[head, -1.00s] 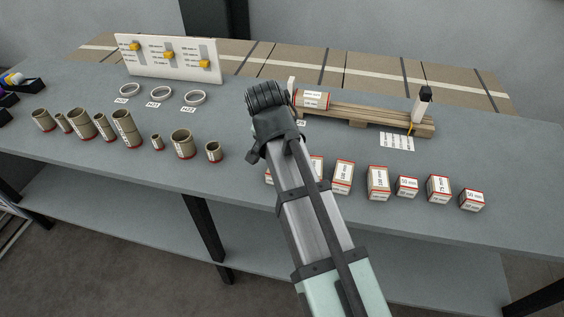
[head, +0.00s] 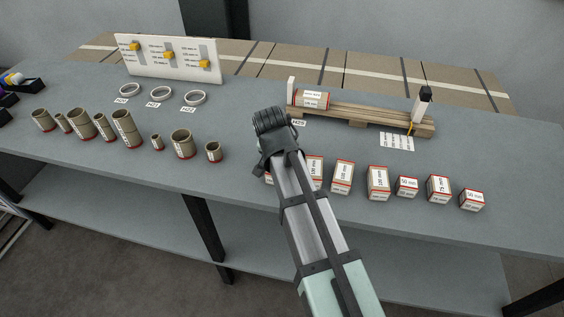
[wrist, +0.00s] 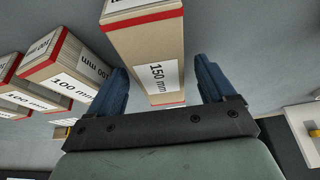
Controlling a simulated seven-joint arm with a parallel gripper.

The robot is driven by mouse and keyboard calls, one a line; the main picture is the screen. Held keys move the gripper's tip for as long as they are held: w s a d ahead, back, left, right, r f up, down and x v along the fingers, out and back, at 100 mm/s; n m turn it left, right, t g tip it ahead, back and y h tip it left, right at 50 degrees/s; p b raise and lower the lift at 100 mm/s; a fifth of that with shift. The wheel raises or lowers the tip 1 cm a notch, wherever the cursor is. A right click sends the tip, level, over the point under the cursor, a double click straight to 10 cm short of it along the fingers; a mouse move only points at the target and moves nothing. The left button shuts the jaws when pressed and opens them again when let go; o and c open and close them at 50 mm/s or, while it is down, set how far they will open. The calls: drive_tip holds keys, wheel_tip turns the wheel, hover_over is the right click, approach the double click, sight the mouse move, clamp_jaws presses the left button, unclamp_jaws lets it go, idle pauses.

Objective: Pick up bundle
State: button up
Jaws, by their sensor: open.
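In the wrist view my gripper (wrist: 158,68) is open, with one blue finger on each side of a kraft bundle labelled 150 mm (wrist: 146,42). The bundle has red edges and a white label. It lies between the fingers with a gap beside each, and I cannot tell how deep the fingers reach. In the head view my arm hides the fingers and much of the near bundles. Other labelled bundles stand in a row to the right, including a tall one (head: 378,182) and a small one (head: 472,199).
Neighbouring 100 mm bundles (wrist: 68,62) stand close on the left in the wrist view. A wooden rack (head: 365,115) holding a bundle (head: 312,99) stands behind. Cardboard tubes (head: 122,127), white rings (head: 161,93) and a slider board (head: 150,60) are on the left.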

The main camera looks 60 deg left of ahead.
drive_tip(key=shift+w+a+f, duration=0.1)
drive_tip(key=shift+f, duration=0.25)
drive_tip(key=shift+c, duration=0.2)
drive_tip(key=c, duration=1.4)
drive_tip(key=shift+r, duration=0.15)
